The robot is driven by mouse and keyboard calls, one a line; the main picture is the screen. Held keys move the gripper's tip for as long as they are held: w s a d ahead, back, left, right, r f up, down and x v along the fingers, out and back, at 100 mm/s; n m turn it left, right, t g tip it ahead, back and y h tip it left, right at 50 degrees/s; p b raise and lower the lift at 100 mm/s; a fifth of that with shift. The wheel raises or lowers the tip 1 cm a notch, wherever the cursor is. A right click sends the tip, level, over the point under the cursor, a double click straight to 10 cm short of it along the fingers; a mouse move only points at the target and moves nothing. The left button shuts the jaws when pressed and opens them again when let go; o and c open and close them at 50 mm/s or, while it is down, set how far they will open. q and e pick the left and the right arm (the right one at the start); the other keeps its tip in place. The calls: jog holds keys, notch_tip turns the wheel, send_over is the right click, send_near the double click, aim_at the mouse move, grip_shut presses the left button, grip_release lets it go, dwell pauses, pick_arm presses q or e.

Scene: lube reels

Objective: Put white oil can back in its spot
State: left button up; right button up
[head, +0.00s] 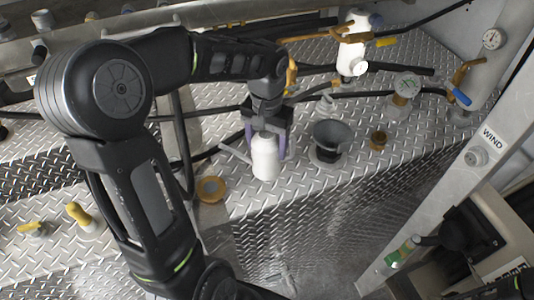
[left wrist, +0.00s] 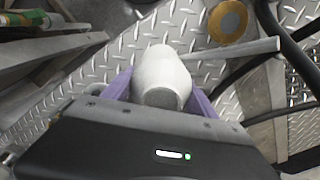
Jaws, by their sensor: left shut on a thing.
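The white oil can (head: 265,157) is near the middle of the head view, roughly upright, over the diamond-plate deck. Its thin spout points to the upper left there. My left gripper (head: 267,140) is shut on the can, with a purple finger on each side of it. In the left wrist view the can (left wrist: 162,72) sits between the purple fingers of the left gripper (left wrist: 160,88), its spout pointing right. Whether the can's base touches the deck cannot be told. My right gripper is not in view.
A dark funnel-shaped cup (head: 332,136) stands just right of the can. A round tan disc (head: 211,189) lies to its lower left. Open diamond plate (head: 310,205) lies in front.

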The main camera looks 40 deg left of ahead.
aim_at(267, 132)
pick_arm(q)
jog(key=shift+f, duration=1.85)
jog(key=shift+f, duration=0.1)
jog(key=o, duration=1.7)
notch_tip(267, 132, up, 12)
jog(key=shift+r, duration=0.15)
